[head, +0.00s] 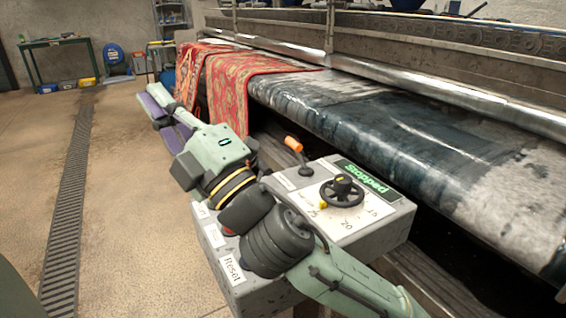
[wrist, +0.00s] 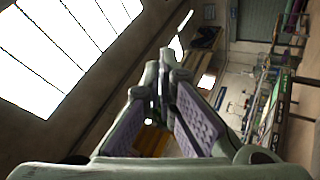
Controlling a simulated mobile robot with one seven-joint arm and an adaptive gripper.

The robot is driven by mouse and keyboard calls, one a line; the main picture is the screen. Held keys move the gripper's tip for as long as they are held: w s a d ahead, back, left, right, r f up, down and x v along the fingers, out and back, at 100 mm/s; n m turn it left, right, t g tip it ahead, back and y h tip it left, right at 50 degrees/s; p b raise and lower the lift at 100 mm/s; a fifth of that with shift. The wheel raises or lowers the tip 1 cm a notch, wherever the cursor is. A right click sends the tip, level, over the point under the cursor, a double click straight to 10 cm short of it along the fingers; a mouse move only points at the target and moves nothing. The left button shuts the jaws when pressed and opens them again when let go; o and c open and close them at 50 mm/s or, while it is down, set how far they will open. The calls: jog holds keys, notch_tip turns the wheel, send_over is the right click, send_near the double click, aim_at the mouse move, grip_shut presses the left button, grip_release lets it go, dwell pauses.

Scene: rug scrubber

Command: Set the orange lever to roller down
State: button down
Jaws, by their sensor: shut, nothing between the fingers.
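The orange lever (head: 293,144) stands on the back left of the grey control box (head: 378,232). Its orange knob tops a dark stem that leans to the left and back in the head view. The label beside its base is too small to read. My gripper (head: 152,104) is left of the box and clear of the lever, pointing away to the upper left. Its fingers, with purple pads, are shut and empty. The wrist view shows the gripper (wrist: 165,72) too, but not the lever. My arm crosses in front of the box and hides part of its left side.
The box also bears a black handwheel (head: 342,191) over a numbered dial, a green "Stopped" display (head: 361,177) and a "Reset" label (head: 232,270). Open floor with a drain grate (head: 68,215) lies left.

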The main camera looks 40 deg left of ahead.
aim_at(300, 157)
jog(key=w+d+f+m+t+h+b, duration=0.1)
jog(key=w+d+f+t+h, duration=0.1)
jog(key=w+f, duration=0.5)
jog(key=w+d+f+m+t+h+b, duration=0.1)
jog(key=w+d+f+t+h, duration=0.2)
jog(key=w+f, duration=0.4)
jog(key=w+d+f+t+h+b, duration=0.1)
jog(key=w+d+f+t+h, duration=0.1)
jog(key=w+f+t+h, duration=0.2)
jog(key=shift+w+d+f+m+t+h, duration=0.1)
jog(key=shift+w+f+m+t+h, duration=0.1)
jog(key=shift+w+f+t, duration=0.6)
jog(key=shift+w+d+f+m+t+h, duration=0.15)
jog(key=shift+w+f+t, duration=0.25)
jog(key=shift+w+f, duration=0.65)
jog(key=shift+w+a+r, duration=0.15)
jog(key=shift+w+r, duration=0.05)
jog(key=shift+r, duration=0.05)
jog(key=p+x, duration=0.1)
jog(key=x, duration=0.9)
jog(key=shift+p, duration=0.4)
jog(key=shift+r, duration=0.1)
jog(key=shift+w+r+m+p, duration=0.2)
jog(key=shift+w+m+p, duration=0.05)
jog(key=shift+m+p, duration=0.2)
